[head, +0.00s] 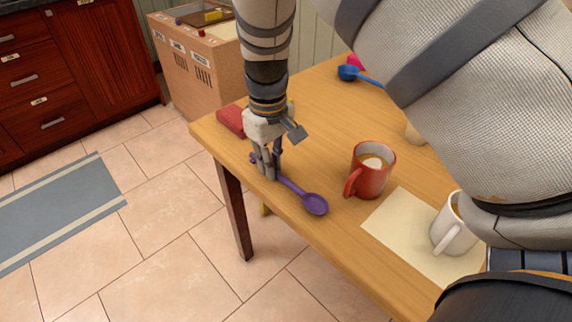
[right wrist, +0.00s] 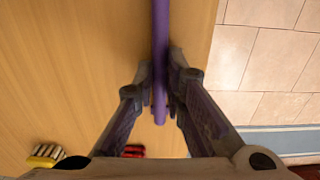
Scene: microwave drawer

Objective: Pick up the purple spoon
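The purple spoon (head: 315,203) is near the table's front left edge in the head view, its bowl pointing to the lower right. Its handle also shows in the right wrist view (right wrist: 160,30), running between the two fingers. My right gripper (head: 268,168) points down over the handle. In the right wrist view the fingers (right wrist: 161,75) are closed in on both sides of the handle and appear to touch it. I cannot tell whether the spoon is clear of the tabletop. My left gripper is not in view.
A red mug (head: 370,172) stands right of the spoon. A red object (head: 230,119) lies behind my gripper, and a blue scoop (head: 349,72) lies farther back. The wooden table's (head: 310,110) edge is close.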

